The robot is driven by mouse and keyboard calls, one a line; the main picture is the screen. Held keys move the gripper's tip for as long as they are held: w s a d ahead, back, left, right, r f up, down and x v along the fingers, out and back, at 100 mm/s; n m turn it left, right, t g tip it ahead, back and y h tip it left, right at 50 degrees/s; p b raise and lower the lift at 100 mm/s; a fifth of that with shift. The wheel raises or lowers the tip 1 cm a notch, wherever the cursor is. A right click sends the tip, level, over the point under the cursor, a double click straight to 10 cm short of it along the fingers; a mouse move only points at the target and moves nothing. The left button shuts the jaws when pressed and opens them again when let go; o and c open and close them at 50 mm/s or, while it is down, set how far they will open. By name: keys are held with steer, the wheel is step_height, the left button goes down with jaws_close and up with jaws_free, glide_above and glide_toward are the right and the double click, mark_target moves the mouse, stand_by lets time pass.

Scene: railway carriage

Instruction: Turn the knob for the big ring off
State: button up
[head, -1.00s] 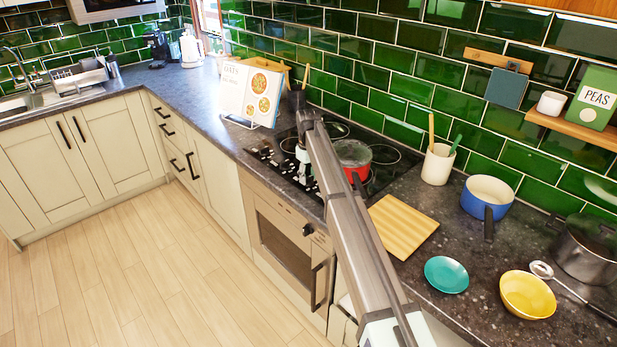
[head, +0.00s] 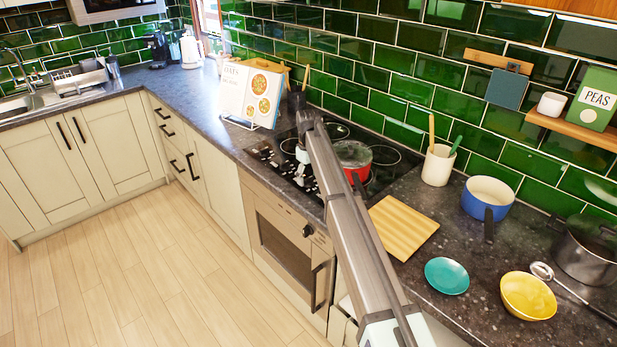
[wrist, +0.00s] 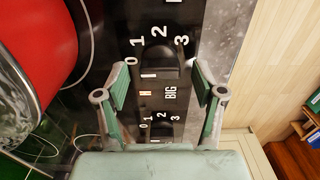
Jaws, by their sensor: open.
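The hob's black control strip (wrist: 129,20) fills the middle of the wrist view. A dark knob (wrist: 160,62) sits under a white 0 to 3 scale, with the word BIG just below it. A second 0 to 3 scale and knob (wrist: 160,130) lie nearer, partly hidden by my gripper's body. My gripper (wrist: 160,82) is open, its two green-padded fingers on either side of the strip around the BIG label, with nothing between them. I cannot tell if a finger touches the knob. In the head view my arm hides part of the hob (head: 375,183).
A red pot (head: 355,160) stands on the hob close to my gripper, filling the wrist view's left side. A cookbook (head: 248,95) stands on its left. A cutting board (head: 403,227), blue pan (head: 487,198) and bowls lie to the right on the counter.

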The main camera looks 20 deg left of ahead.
mark_target(308, 178)
step_height(308, 178, up, 12)
stand_by(0.5)
steer(key=shift+f, duration=0.15)
